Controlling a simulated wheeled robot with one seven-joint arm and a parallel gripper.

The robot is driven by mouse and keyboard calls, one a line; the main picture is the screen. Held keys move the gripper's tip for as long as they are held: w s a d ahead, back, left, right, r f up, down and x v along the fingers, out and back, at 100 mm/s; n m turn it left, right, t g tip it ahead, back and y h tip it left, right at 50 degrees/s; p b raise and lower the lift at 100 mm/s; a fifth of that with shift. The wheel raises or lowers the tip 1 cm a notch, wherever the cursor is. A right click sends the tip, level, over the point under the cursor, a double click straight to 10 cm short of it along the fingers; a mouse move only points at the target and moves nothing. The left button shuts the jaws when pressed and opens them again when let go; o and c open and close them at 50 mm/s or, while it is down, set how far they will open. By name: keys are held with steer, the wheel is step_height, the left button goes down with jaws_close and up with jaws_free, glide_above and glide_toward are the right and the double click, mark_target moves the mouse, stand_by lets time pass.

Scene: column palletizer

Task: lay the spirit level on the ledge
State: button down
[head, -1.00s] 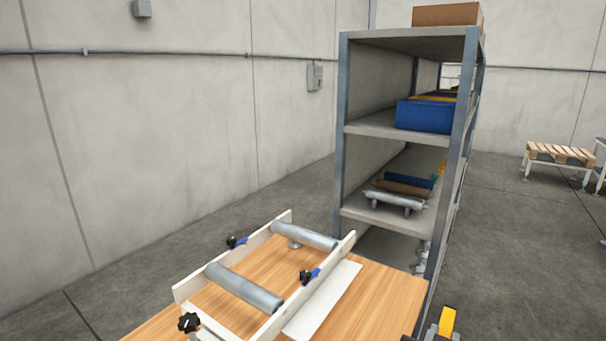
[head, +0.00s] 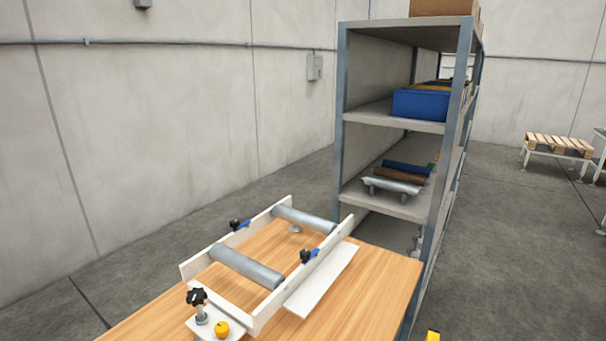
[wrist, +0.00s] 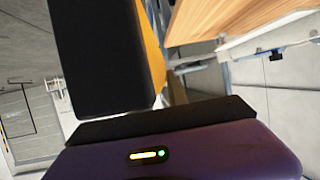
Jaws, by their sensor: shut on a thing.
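My gripper (wrist: 135,85) shows in the wrist view as a large black finger in front of a purple housing. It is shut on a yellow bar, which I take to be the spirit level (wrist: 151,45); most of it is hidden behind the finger. In the head view only a small yellow piece of the level (head: 433,336) shows at the bottom edge, right of the table. A flat white strip, likely the ledge (head: 322,284), runs along the right side of a white roller frame (head: 262,312) on the table. The strip looks bare.
The wooden table (head: 375,285) is clear right of the strip. The frame carries two grey rollers (head: 247,266) and dark knobs (head: 197,297). A yellow round item (head: 222,329) sits at its near end. A grey shelf rack (head: 345,120) stands just behind the table.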

steer(key=s+a+f+n+y, duration=0.1)
steer(key=s+f+n+y, duration=0.1)
steer(key=f, duration=0.8)
steer(key=s+a+f+n+t+y, duration=0.1)
steer(key=s+f+n+y, duration=0.2)
steer(key=f, duration=0.8)
steer(key=shift+s+f+y, duration=0.3)
steer(key=shift+s, duration=0.15)
steer(key=shift+d, duration=0.1)
